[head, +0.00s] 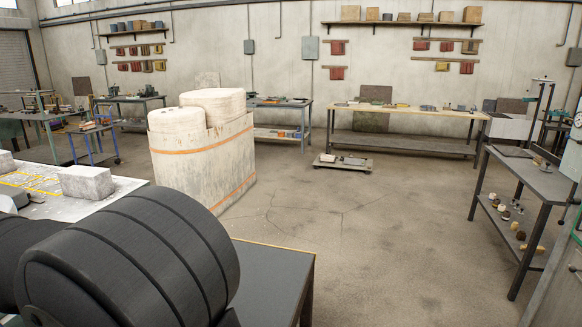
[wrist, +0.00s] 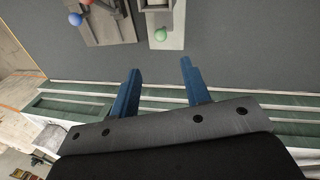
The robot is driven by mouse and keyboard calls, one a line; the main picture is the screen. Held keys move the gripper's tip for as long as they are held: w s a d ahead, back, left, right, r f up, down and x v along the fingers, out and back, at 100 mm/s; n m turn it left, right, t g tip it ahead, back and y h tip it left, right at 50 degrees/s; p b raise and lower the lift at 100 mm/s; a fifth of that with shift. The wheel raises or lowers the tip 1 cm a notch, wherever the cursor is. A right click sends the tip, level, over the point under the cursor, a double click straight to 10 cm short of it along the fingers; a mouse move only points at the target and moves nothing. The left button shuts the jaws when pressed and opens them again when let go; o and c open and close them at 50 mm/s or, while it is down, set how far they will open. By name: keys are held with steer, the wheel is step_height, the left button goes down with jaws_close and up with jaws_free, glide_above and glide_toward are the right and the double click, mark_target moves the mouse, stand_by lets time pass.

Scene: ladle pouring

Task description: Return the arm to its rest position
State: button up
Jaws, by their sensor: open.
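My gripper (wrist: 160,66) shows in the wrist view with two blue fingers spread apart and nothing between them. It is over or near a dark grey surface (wrist: 220,50). A green ball (wrist: 160,34) lies at the end of a grey block-like fixture (wrist: 170,15), beyond the fingertips. The fingers are apart from all of these. The gripper is outside the head view, where a large black part of my arm fills the lower left. No ladle can be made out.
In the head view a dark table corner (head: 275,280) is at the bottom. A grey block (head: 87,183) stands on a white-topped table at left. A big pale bin (head: 205,160) stands behind. The middle floor (head: 370,215) is clear. A metal workbench (head: 530,175) is at right.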

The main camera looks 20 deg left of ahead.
steer(key=w+f, duration=0.1)
steer(key=f, duration=0.4)
steer(key=w+f, duration=0.1)
steer(key=f, duration=0.4)
steer(key=w+f, duration=0.1)
steer(key=f, duration=0.4)
steer(key=shift+a+f, duration=0.15)
steer(key=shift+a, duration=0.15)
steer(key=s+r, duration=0.3)
steer(key=r, duration=1.4)
steer(key=w+f, duration=0.1)
steer(key=f, duration=0.4)
steer(key=w+f, duration=0.1)
steer(key=f, duration=0.5)
steer(key=w+f, duration=0.1)
steer(key=f, duration=0.5)
steer(key=shift+a+f, duration=0.1)
steer(key=shift+f, duration=0.05)
steer(key=a, duration=0.4)
steer(key=shift+a, duration=0.2)
steer(key=s+r, duration=0.3)
steer(key=r, duration=1.4)
steer(key=s+d+r+m+t+y, duration=0.1)
steer(key=s+d+r+t, duration=0.1)
steer(key=s+d, duration=0.4)
steer(key=shift+d+m+y, duration=0.3)
steer(key=shift+d, duration=0.75)
